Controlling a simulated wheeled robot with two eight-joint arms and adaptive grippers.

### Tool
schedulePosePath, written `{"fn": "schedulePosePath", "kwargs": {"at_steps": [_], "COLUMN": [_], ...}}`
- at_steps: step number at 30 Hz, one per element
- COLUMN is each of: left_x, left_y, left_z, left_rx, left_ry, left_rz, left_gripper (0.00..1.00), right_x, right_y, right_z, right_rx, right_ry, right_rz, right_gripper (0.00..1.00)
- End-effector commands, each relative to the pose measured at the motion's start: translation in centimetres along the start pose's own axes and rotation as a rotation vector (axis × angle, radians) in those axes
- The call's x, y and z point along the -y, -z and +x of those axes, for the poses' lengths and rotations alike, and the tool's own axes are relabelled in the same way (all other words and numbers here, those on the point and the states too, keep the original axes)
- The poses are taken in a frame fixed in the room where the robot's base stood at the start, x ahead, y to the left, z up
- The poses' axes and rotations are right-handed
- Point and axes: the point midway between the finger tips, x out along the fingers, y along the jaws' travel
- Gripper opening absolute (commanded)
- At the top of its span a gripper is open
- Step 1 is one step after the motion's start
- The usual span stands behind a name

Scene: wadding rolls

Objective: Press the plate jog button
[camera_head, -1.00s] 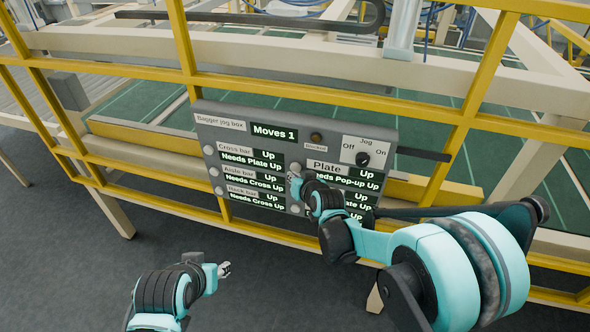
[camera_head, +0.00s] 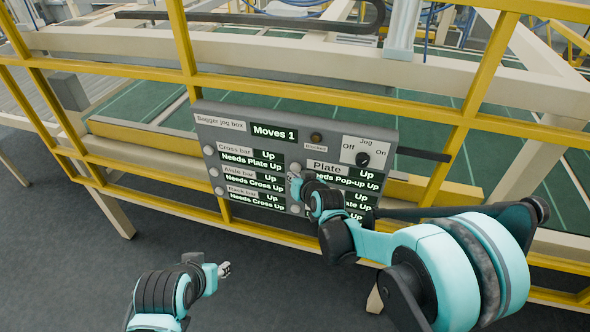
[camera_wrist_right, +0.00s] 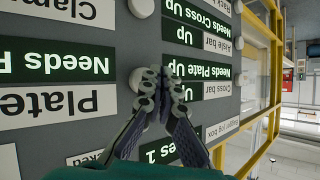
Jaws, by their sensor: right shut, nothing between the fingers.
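The grey jog box (camera_head: 235,136) hangs on the yellow rail, with its Plate label (camera_head: 324,167) at the upper right. The round white plate jog button (camera_wrist_right: 137,79) shows in the right wrist view beside the Plate label, which appears upside down there. My right gripper (camera_head: 294,180) is shut and empty at the panel face. In the wrist view its fingertips (camera_wrist_right: 158,76) lie just right of the button and partly overlap it. I cannot tell whether they touch it. My left gripper (camera_head: 224,269) is low, away from the box, and its jaws are too small to judge.
Other white buttons, such as the cross bar button (camera_head: 208,150), stand in columns. The Jog Off/On switch (camera_head: 363,159) is at upper right, and the display reads Moves 1 (camera_head: 273,133). Yellow rails (camera_head: 450,150) surround the box. Grey floor (camera_head: 70,260) is clear at left.

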Motion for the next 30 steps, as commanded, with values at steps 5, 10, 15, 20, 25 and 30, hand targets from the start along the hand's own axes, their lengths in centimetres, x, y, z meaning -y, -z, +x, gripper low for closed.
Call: {"fn": "schedulePosePath", "kwargs": {"at_steps": [5, 10, 15, 20, 25, 30], "left_x": [0.00, 0.00, 0.00, 0.00, 0.00, 0.00], "left_y": [0.00, -0.11, -0.21, -0.18, -0.19, -0.22], "left_z": [0.00, 0.15, 0.29, 0.26, 0.26, 0.30], "left_rx": [0.000, 0.000, 0.000, 0.000, 0.000, 0.000], "left_ry": [0.000, 0.000, 0.000, 0.000, 0.000, 0.000], "left_rz": [0.000, 0.000, 0.000, 0.000, 0.000, 0.000], "left_gripper": [0.40, 0.40, 0.40, 0.40, 0.40, 0.40], "right_x": [0.00, -0.21, -0.44, -0.43, -0.44, -0.52], "right_y": [0.00, 0.16, 0.43, 0.46, 0.47, 0.53], "right_z": [0.01, 0.28, 0.61, 0.58, 0.59, 0.70], "right_rx": [0.000, 0.000, 0.000, 0.000, 0.000, 0.000], "right_ry": [0.000, 0.000, 0.000, 0.000, 0.000, 0.000], "right_rz": [0.000, 0.000, 0.000, 0.000, 0.000, 0.000], "right_gripper": [0.00, 0.00, 0.00, 0.00, 0.00, 0.00]}}
